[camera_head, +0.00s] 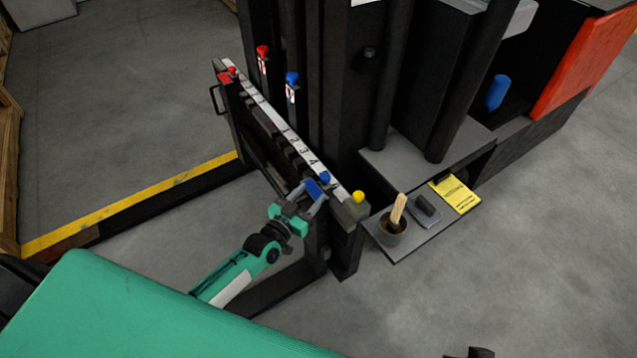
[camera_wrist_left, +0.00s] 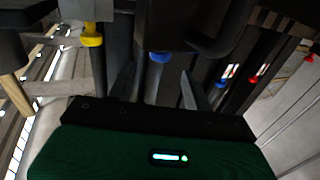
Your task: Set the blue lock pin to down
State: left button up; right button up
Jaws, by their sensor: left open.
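The blue lock pin, with a round blue knob (camera_head: 325,178), sits on the numbered carriage rail to the right of the number 4. A blue patch (camera_head: 313,189) shows just below it, between my fingers. My left gripper (camera_head: 308,197) is open at the front of the rail, with its fingers pointing up toward the knob. In the left wrist view a blue cap (camera_wrist_left: 160,57) on a grey shaft stands between the two spread fingers (camera_wrist_left: 158,92). I cannot tell whether the fingers touch it. My right gripper is not in view.
A yellow knob (camera_head: 358,197) is at the rail's right end, a red knob (camera_head: 232,71) at its left. Red (camera_head: 263,50) and blue (camera_head: 292,78) tagged knobs stand on the mast behind. A shelf (camera_head: 398,250) at right holds a cup with a wooden handle (camera_head: 398,210) and a yellow sheet (camera_head: 455,193).

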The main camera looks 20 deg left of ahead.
pick_arm(q)
jog(key=shift+v, duration=2.8)
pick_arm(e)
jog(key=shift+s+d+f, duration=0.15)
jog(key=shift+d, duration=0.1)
